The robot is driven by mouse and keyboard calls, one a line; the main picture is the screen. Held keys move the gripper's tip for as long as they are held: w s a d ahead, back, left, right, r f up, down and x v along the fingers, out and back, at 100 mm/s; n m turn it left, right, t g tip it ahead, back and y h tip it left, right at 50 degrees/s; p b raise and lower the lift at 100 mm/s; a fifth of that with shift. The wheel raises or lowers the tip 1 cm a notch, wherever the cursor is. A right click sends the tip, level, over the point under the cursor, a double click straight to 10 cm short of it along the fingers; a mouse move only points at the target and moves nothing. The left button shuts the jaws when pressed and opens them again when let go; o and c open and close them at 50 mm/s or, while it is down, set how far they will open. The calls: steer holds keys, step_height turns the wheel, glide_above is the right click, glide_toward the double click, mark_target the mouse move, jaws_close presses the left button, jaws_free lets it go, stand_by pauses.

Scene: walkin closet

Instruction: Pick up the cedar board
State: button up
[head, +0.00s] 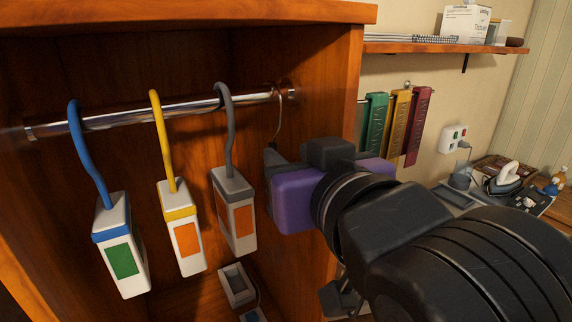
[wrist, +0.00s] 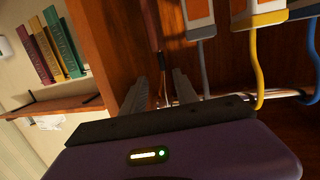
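A narrow reddish-brown strip (wrist: 151,24), which looks like the cedar board, hangs by a thin wire hook (head: 279,118) at the right end of the metal rod. In the head view the board is hidden behind my gripper. My purple-bodied gripper (head: 271,155) is at the right side of the closet, just below the rod. In the wrist view my gripper (wrist: 160,82) has its two dark fingers apart, and the thin wire (wrist: 160,92) shows between them. I cannot tell how far beyond the fingertips the board is. Nothing is visibly gripped.
Boxes on grey (head: 235,215), yellow (head: 182,230) and blue (head: 120,245) hooks hang left of my gripper, the grey one closest. The wooden closet side wall (head: 335,90) stands close on the right. Green, yellow and red slats (head: 397,120) hang outside under a shelf (head: 440,48).

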mark_target(273, 145)
steer(key=x, duration=0.2)
steer(key=p+x, duration=0.1)
steer(key=x, duration=0.2)
steer(key=shift+a, duration=0.3)
jaws_close()
stand_by(1.1)
